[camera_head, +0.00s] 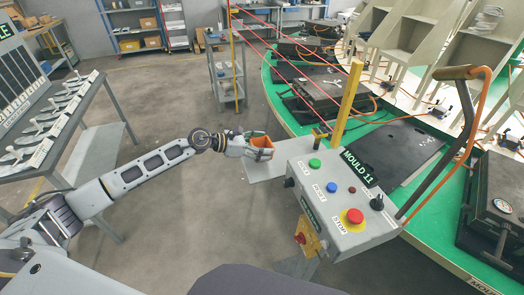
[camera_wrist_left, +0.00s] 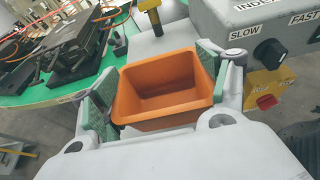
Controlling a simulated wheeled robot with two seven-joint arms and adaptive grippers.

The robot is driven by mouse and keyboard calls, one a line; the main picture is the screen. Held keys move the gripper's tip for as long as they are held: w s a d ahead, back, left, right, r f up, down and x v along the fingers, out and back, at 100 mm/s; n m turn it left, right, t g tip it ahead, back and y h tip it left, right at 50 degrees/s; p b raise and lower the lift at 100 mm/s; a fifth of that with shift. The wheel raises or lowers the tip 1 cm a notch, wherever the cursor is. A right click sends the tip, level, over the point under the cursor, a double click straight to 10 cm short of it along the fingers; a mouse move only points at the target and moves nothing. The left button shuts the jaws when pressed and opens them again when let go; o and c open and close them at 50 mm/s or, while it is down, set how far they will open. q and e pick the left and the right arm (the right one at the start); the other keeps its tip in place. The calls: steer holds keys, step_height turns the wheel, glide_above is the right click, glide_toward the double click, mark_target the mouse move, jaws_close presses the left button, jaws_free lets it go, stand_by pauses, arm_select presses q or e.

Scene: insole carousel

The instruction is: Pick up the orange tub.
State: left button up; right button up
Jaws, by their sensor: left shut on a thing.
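The orange tub (camera_head: 261,142) is at the end of my left arm, beside the grey control box. It also shows large in the left wrist view (camera_wrist_left: 160,88), upright and empty inside. My left gripper (camera_head: 258,151) is shut on the tub, with one green-padded finger at each side wall. The tub appears above a pale grey shelf (camera_head: 280,172); I cannot tell whether it touches it. My right gripper is not in view.
The control box (camera_head: 340,190) with coloured buttons stands just right of the tub. A yellow post (camera_head: 347,103) and the green carousel (camera_head: 290,115) with black moulds lie beyond it. A grey rack with levers (camera_head: 50,120) stands at left. Open floor (camera_head: 170,230) lies below my arm.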

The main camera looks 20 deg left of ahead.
arm_select(q)
steer(key=shift+s+a+f, duration=0.15)
steer(key=shift+s+a, duration=0.15)
steer(key=shift+a, duration=0.25)
steer(key=shift+s+a+b, duration=0.45)
steer(key=shift+s+a, duration=0.25)
steer(key=shift+a, duration=0.25)
steer(key=s+a+b, duration=0.1)
steer(key=s+a, duration=0.7)
steer(key=a, duration=0.4)
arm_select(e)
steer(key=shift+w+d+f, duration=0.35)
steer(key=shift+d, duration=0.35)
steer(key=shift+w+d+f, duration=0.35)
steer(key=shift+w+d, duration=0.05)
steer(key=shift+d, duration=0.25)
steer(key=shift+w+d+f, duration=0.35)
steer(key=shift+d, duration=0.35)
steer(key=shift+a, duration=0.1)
